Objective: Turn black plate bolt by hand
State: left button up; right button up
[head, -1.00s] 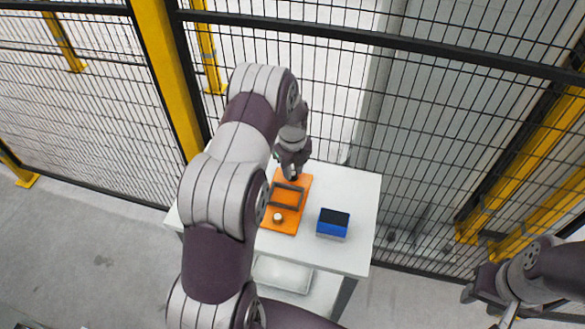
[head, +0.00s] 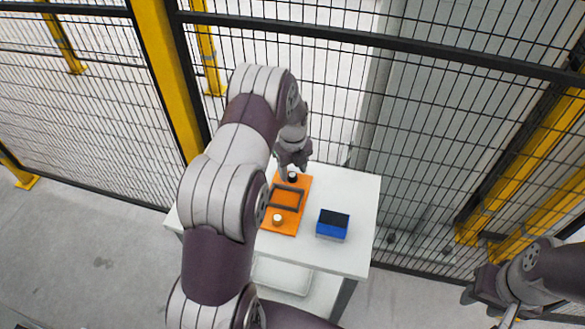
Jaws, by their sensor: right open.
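An orange plate (head: 278,226) lies on a white table. A black bolt (head: 292,177) stands at its far end, and a pale tan round piece (head: 277,219) stands near its near end. A dark rectangular frame (head: 287,197) lies between them. My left gripper (head: 293,168) is over the far end of the plate, right at the black bolt. Its fingers look spread apart, with the bolt showing between or just below them; contact cannot be told. My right gripper (head: 476,293) is open and empty at the lower right, away from the table.
A blue box with a dark top (head: 332,225) stands on the white table (head: 355,205), right of the plate. A pale tray (head: 282,274) sits on a lower shelf. Black mesh fencing with yellow posts (head: 166,75) stands behind the table. My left arm hides the table's left part.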

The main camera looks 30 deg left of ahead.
aim_at(293, 174)
pick_arm(q)
notch_tip(293, 174, up, 13)
jog(key=b, duration=0.1)
jog(key=shift+f+b, duration=0.2)
jog(key=shift+b, duration=0.15)
dwell(0.3)
